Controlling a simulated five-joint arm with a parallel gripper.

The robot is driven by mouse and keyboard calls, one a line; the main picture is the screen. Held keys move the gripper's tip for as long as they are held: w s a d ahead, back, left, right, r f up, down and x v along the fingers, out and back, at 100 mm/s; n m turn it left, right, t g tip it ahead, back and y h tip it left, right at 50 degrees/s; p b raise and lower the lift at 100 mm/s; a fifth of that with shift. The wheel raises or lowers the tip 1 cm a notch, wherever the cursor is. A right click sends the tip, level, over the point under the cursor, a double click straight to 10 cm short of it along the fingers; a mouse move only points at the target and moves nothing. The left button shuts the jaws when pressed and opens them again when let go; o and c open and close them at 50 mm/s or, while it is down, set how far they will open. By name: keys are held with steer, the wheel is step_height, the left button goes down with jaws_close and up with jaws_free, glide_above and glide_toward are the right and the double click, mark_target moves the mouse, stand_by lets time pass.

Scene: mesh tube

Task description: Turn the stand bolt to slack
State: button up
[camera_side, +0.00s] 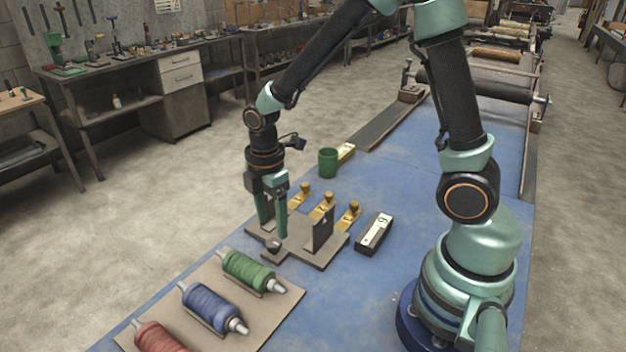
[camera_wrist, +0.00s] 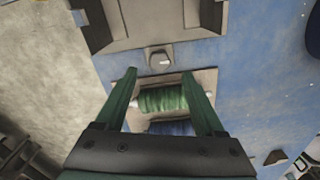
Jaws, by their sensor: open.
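The stand (camera_side: 304,255) is a dark flat base with an upright plate on the blue table. The stand bolt (camera_side: 273,248) shows as a dark round head at the stand's near edge. In the wrist view the bolt (camera_wrist: 159,60) is a grey round head on a small tab of the stand (camera_wrist: 170,20). My gripper (camera_side: 272,232) points down over the near left part of the stand, close to the bolt. In the wrist view my gripper (camera_wrist: 159,76) is open, its fingers apart with nothing between the tips. Whether a finger touches the bolt I cannot tell.
A board (camera_side: 283,302) holds green (camera_side: 248,271), blue (camera_side: 211,306) and red (camera_side: 158,338) spools in front of the stand. Several brass pieces (camera_side: 322,207) and a green cup (camera_side: 328,163) stand behind. A labelled block (camera_side: 374,233) lies to the right.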

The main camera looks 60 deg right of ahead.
step_height(320, 180, up, 7)
stand_by(0.3)
step_height(320, 180, up, 6)
steer(key=m+t, duration=0.3)
steer(key=m, duration=0.4)
glide_above(274, 242)
steer(key=s+d, duration=0.1)
steer(key=s, duration=0.2)
steer(key=s+d+r+m+t, duration=0.2)
steer(key=s+r+m, duration=0.1)
steer(key=m, duration=0.5)
steer(key=shift+s+r+t, duration=0.3)
steer(key=shift+s+r, duration=0.1)
steer(key=shift+s, duration=0.35)
